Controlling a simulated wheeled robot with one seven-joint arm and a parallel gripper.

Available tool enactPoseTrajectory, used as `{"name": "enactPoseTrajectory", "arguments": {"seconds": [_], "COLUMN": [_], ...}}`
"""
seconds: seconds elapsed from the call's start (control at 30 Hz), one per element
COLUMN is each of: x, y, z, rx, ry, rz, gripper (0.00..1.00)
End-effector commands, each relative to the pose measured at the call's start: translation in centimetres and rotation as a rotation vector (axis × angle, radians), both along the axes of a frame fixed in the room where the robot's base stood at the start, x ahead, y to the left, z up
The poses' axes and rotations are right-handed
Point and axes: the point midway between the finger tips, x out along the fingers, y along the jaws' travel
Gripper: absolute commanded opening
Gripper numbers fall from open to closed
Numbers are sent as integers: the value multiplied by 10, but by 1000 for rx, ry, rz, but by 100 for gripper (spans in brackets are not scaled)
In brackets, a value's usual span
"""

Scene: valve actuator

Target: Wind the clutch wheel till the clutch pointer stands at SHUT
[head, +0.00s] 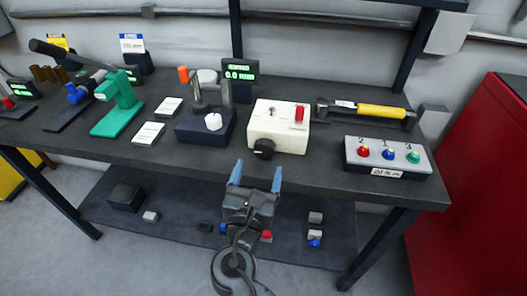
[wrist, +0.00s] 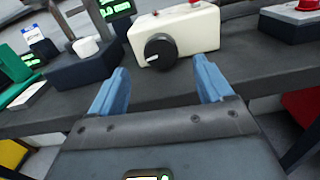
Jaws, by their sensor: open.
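No wheel or pointer marked as the clutch, and no SHUT mark, can be made out in either view. A cream box (head: 280,125) on the bench has a round black knob (head: 264,148) on its front and a red switch (head: 299,113) on top. The black knob also shows in the wrist view (wrist: 159,51), between and beyond my fingertips. My gripper (head: 256,173) is open and empty, with blue fingers, in front of the bench's front edge. It is apart from the knob and touches nothing that I can see.
The dark bench (head: 330,178) also carries a green press (head: 118,105), a dark block with a white knob (head: 213,122), a yellow-handled tool (head: 382,111) and a box with coloured buttons (head: 388,155). Small parts lie on the lower shelf (head: 180,215). A red cabinet (head: 480,190) stands right.

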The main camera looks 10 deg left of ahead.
Motion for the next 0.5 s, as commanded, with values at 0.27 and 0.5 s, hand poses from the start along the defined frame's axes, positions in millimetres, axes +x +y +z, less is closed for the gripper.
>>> {"name": "enactPoseTrajectory", "arguments": {"seconds": [0.27,0.5], "x": [43,65], "y": [-2,-3], "z": [1,0], "rx": [4,4], "ry": [1,1], "rz": [-1,0], "gripper": [80,80]}}
